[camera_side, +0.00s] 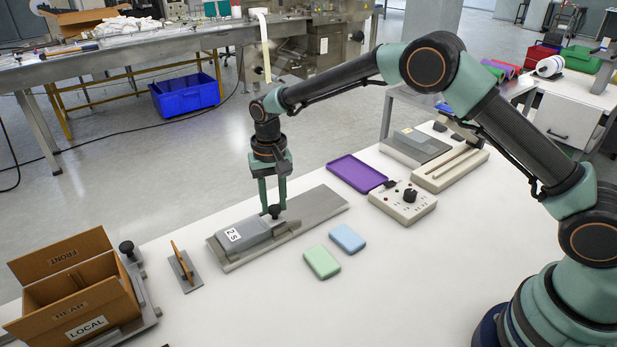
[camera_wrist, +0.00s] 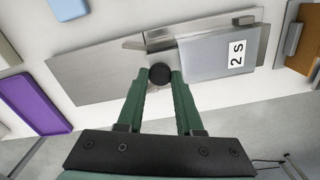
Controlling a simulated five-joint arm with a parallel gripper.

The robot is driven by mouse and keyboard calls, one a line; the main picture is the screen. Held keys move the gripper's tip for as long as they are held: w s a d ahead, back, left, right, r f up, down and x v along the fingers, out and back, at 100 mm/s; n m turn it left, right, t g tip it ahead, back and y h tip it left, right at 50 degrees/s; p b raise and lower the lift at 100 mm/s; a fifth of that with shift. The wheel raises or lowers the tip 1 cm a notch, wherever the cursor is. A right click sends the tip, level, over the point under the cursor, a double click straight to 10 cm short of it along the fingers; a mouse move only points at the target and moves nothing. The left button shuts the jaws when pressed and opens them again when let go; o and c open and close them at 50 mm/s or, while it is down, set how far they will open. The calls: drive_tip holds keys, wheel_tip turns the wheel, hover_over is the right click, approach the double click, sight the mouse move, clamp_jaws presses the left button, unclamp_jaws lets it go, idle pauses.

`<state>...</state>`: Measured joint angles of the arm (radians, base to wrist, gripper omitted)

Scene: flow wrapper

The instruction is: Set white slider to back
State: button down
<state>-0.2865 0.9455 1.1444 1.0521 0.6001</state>
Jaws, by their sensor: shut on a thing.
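A light grey sliding block (camera_side: 240,234) with a white label lies on a long grey metal plate (camera_side: 318,206); no slider is plainly white, so I cannot tell if this is the white slider. It sits toward the plate's left end in the side view. A round black knob (camera_wrist: 160,72) stands at its end. My gripper (camera_side: 273,207) points down over the knob, with its green fingers on either side and shut on it. The block also shows in the wrist view (camera_wrist: 212,60), right of the fingers. A beige slotted box (camera_side: 450,170) stands at the back right.
A purple tray (camera_side: 356,173), a control box with a black dial (camera_side: 403,201), green (camera_side: 322,262) and blue (camera_side: 347,238) pads lie to the right. A small hinged flap (camera_side: 183,265) and brown box (camera_side: 80,290) stand left. The front middle is clear.

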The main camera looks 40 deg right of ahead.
drive_tip(key=shift+d+r, duration=0.1)
drive_tip(key=shift+d, duration=0.05)
drive_tip(key=d, duration=1.6)
drive_tip(key=shift+d, duration=0.4)
drive_tip(key=c, duration=0.5)
unclamp_jaws()
drive_tip(key=shift+c, duration=0.2)
drive_tip(key=shift+r, duration=0.25)
wheel_tip(320, 180, up, 12)
drive_tip(key=shift+f, duration=0.2)
